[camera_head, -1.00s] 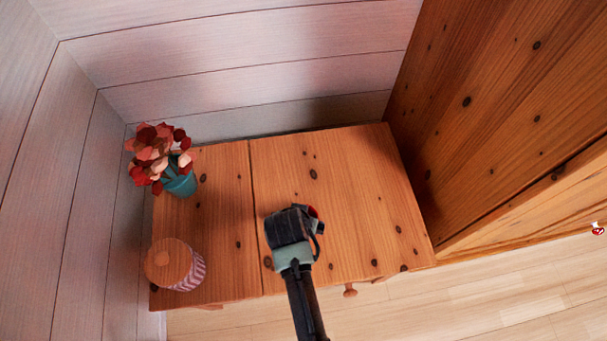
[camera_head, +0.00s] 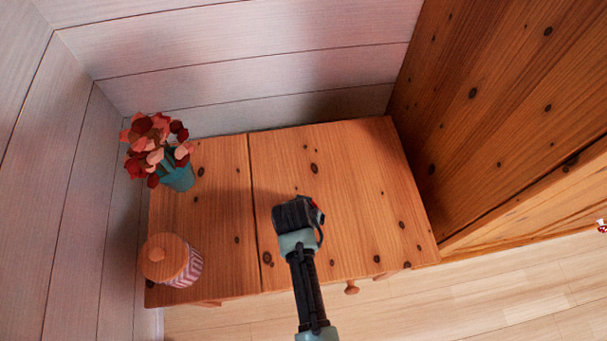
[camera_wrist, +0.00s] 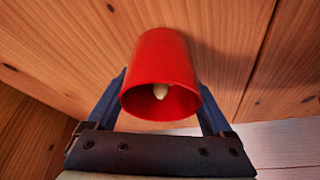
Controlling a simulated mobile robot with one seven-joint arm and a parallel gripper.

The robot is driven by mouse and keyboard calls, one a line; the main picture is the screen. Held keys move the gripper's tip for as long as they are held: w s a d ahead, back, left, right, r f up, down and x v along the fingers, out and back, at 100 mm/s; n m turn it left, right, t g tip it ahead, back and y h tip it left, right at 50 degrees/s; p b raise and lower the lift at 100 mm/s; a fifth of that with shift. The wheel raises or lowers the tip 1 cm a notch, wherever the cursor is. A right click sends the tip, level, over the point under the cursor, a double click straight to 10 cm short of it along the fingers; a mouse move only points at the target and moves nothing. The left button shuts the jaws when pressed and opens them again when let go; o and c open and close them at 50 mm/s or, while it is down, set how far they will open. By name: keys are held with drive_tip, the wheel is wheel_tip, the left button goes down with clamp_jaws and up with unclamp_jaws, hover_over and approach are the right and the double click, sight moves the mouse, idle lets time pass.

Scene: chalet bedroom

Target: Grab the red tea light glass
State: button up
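In the wrist view, the red tea light glass (camera_wrist: 165,65) fills the space between the fingers of my gripper (camera_wrist: 161,95). Its open rim faces the camera, and a pale candle (camera_wrist: 160,91) shows inside. A dark finger lies along each side of the glass. The fingers are spread wide, and I cannot tell whether they touch it. In the head view, my gripper (camera_head: 299,212) is over the right part of the wooden cabinet top (camera_head: 365,190).
A flower pot (camera_head: 177,176) stands at the cabinet's back left, and a striped jar with a wooden lid (camera_head: 166,258) at its front left. A tall wooden wardrobe (camera_head: 490,110) borders the right. The cabinet top around my gripper is otherwise clear.

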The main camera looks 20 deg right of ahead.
drive_tip(key=c, duration=0.5)
drive_tip(key=shift+r, duration=0.1)
